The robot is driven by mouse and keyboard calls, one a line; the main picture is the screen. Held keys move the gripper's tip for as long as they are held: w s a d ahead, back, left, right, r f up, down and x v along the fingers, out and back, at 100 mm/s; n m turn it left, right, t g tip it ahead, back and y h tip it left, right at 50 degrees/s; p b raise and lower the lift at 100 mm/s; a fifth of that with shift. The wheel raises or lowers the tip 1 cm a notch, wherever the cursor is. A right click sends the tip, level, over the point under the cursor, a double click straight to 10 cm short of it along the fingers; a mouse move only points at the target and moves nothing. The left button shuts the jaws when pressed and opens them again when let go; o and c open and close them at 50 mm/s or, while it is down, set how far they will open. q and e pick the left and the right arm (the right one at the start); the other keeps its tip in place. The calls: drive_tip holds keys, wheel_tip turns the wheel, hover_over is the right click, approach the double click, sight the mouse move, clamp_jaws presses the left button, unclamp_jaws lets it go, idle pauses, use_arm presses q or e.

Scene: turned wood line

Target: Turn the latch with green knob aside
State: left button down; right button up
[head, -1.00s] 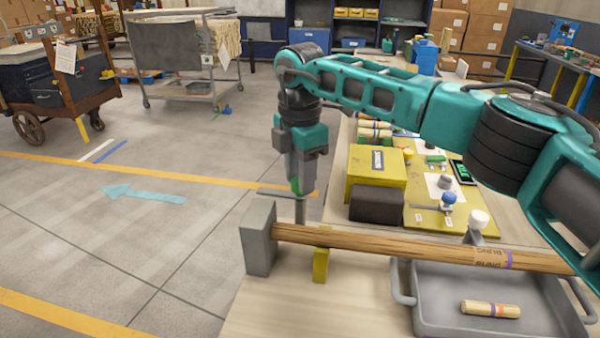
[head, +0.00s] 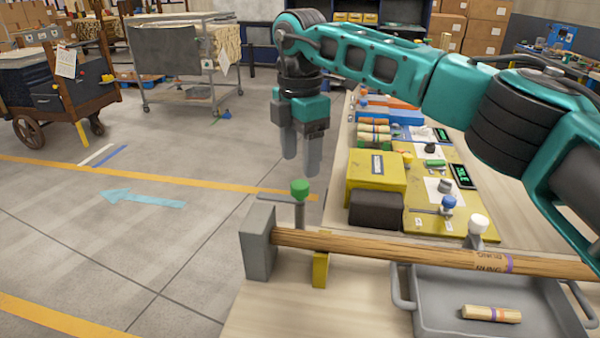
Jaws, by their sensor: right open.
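The latch with the green knob (head: 299,188) stands at the left end of the bench, just behind the grey end block (head: 258,241). Its flat grey arm (head: 276,197) points left from below the knob, and its post goes down behind the wooden bar (head: 400,247). My right gripper (head: 301,165) is open and empty, pointing down, with its fingertips a little above and behind the green knob. The fingers appear apart from the knob. A latch with a white knob (head: 478,224) and one with a blue knob (head: 448,202) show further right. My left gripper is not in view.
A grey tray (head: 405,297) with a short wooden piece (head: 491,314) lies in front of the bar. Behind the bar are a yellow box (head: 375,180), a dark block (head: 376,210) and a yellow board (head: 424,222). Open floor lies left of the bench.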

sight(300, 184)
wheel_tip(300, 184, up, 8)
drive_tip(key=shift+f, duration=0.15)
idle(0.4)
